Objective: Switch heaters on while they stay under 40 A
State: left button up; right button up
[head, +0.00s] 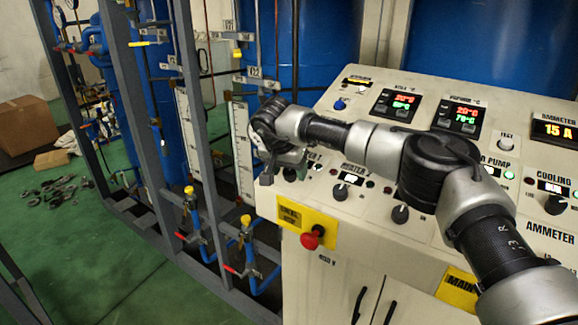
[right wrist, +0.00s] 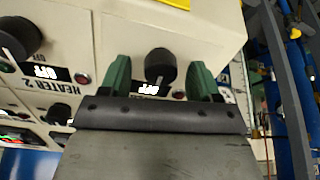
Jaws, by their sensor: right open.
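My right gripper (head: 277,168) is at the left end of the sloping control panel (head: 365,222). In the right wrist view its green fingers (right wrist: 160,80) are open, one on each side of a black knob (right wrist: 160,66). I cannot tell whether they touch it. The small display (right wrist: 148,89) by this knob seems to read OFF. The neighbouring HEATER 2 knob (right wrist: 18,40) has a display (right wrist: 45,73) reading OFF; this knob also shows in the head view (head: 340,191). A third knob (head: 400,214) sits further right. The ammeter (head: 556,130) reads 15 A. My left gripper is out of view.
A red mushroom button (head: 312,238) on a yellow plate sticks out of the panel's front, below the gripper. A cooling knob (head: 556,204) is at the right. A grey frame (head: 180,140) with blue pipes stands close on the left. Green floor (head: 110,250) lies beyond.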

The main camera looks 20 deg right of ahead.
jog(key=shift+w+d+f, duration=0.1)
jog(key=shift+f, duration=0.25)
jog(key=c, duration=0.9)
